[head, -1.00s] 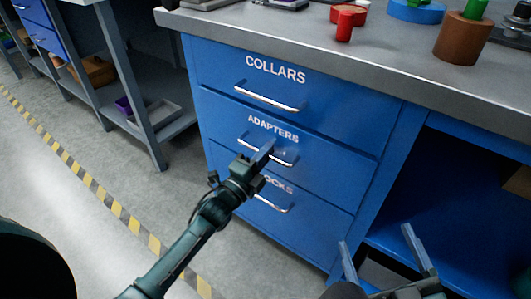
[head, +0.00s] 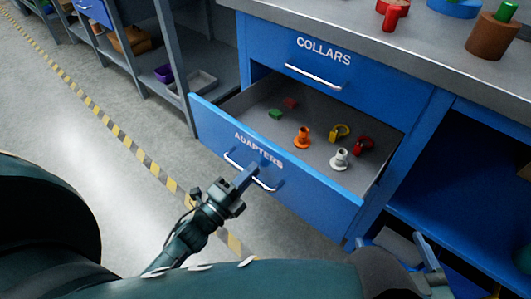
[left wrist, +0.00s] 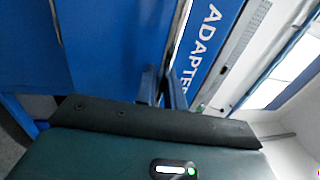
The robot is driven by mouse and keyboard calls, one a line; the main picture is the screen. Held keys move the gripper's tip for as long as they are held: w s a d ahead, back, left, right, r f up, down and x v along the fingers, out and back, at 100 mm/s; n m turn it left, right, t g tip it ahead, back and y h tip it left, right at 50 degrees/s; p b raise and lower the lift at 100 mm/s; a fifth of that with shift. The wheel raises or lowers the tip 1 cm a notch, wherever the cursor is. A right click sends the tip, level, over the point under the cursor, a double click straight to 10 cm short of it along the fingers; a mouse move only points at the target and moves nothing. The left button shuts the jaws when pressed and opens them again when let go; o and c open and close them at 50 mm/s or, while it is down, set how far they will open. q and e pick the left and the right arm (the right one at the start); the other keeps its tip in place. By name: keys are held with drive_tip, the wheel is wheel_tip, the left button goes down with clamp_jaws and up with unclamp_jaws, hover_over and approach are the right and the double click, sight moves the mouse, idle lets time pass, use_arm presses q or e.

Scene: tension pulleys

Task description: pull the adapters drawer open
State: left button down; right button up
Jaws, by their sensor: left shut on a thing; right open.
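The adapters drawer (head: 300,188) is pulled well out of the blue cabinet in the head view. Its label and part of its front also show in the left wrist view (left wrist: 215,30). Its chrome handle (head: 233,160) runs across the front. My left gripper (head: 246,176) is shut on that handle, near its middle; the grip itself is partly hidden by the fingers. Inside the drawer are an orange adapter (head: 302,137), a white one (head: 340,159), and yellow, red and green pieces. My right gripper (head: 428,262) is open and empty low at the right, partly hidden by my arm.
The collars drawer (head: 322,62) above is shut. The grey worktop (head: 390,50) holds red, blue and brown parts. An open blue shelf bay (head: 460,170) is to the right. Clear floor with a yellow-black stripe (head: 120,130) lies to the left.

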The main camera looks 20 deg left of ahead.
use_arm(q)
drive_tip(key=shift+r+p+v, duration=0.2)
drive_tip(key=shift+v, duration=0.75)
drive_tip(key=shift+r+p+v, duration=0.15)
drive_tip(key=shift+v, duration=0.75)
drive_tip(key=shift+r+p+v, duration=0.2)
drive_tip(key=shift+v, duration=0.75)
use_arm(e)
drive_tip(key=shift+s+d+g, duration=0.15)
drive_tip(key=shift+s+g, duration=0.05)
drive_tip(key=shift+g, duration=0.4)
use_arm(q)
drive_tip(key=c, duration=1.6)
unclamp_jaws()
drive_tip(key=shift+c, duration=0.2)
drive_tip(key=shift+s, duration=0.15)
drive_tip(key=v, duration=1.3)
drive_tip(key=shift+p, duration=0.3)
use_arm(e)
drive_tip(key=shift+s+m+h, duration=0.2)
drive_tip(key=shift+m+h, duration=0.1)
